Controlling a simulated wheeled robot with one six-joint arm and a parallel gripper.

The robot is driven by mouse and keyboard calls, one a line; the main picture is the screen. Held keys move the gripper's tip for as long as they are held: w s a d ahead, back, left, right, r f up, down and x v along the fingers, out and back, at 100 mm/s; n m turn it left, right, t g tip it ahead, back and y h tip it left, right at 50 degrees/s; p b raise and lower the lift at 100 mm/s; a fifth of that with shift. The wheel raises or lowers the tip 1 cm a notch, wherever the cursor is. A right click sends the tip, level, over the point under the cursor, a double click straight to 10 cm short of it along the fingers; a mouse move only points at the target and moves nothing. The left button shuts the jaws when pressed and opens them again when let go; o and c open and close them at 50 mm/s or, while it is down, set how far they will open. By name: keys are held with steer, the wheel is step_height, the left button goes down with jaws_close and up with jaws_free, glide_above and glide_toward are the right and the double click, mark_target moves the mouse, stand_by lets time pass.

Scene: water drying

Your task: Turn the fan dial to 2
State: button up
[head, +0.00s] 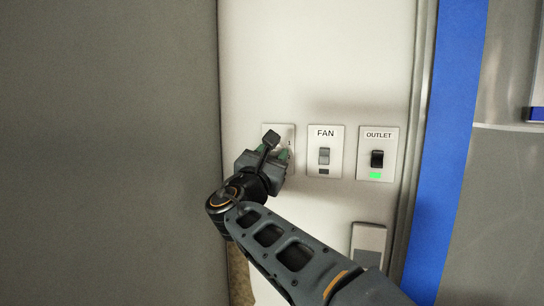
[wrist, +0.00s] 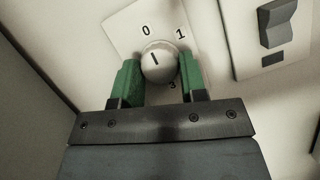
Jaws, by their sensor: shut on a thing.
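The fan dial (wrist: 159,62) is a round pale knob with a short dark pointer line, on a white wall plate (wrist: 122,22). The pointer tilts up and slightly left, toward the printed 0. The 1 is at upper right and a 3 shows below the knob; no 2 is visible. My gripper (wrist: 160,76) has its two green fingers on the left and right sides of the dial, shut on it. In the head view my gripper (head: 272,153) covers the dial and most of its plate (head: 269,127).
Right of the dial are a FAN switch plate (head: 325,140) with a grey rocker and an OUTLET plate (head: 378,147) with a black rocker and green light. A grey box (head: 369,240) is lower on the wall. A dark panel (head: 110,150) stands at left.

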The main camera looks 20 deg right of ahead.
steer(key=m+g+b, duration=0.1)
steer(key=m, duration=0.1)
steer(key=shift+a+f+m+h+b, duration=0.1)
steer(key=shift+m+h+b, duration=0.3)
steer(key=m+g+b, duration=0.1)
steer(key=m, duration=0.2)
steer(key=shift+w+m+g+h, duration=0.1)
steer(key=shift+m+g+h, duration=0.3)
steer(key=m+g, duration=0.1)
steer(key=m, duration=0.1)
steer(key=m+g, duration=0.1)
steer(key=m, duration=0.2)
steer(key=m+g, duration=0.1)
steer(key=m, duration=0.1)
steer(key=shift+a+r+b, duration=0.15)
steer(key=shift+r+b, duration=0.2)
steer(key=shift+r, duration=0.05)
steer(key=m+y, duration=0.1)
steer(key=m, duration=0.2)
steer(key=m+g+y+p, duration=0.1)
steer(key=m+y, duration=0.1)
steer(key=m, duration=0.2)
steer(key=m+g+y, duration=0.1)
steer(key=m, duration=0.3)
steer(key=shift+r+p, duration=0.3)
steer(key=shift+r, duration=0.05)
steer(key=shift+m+y, duration=0.3)
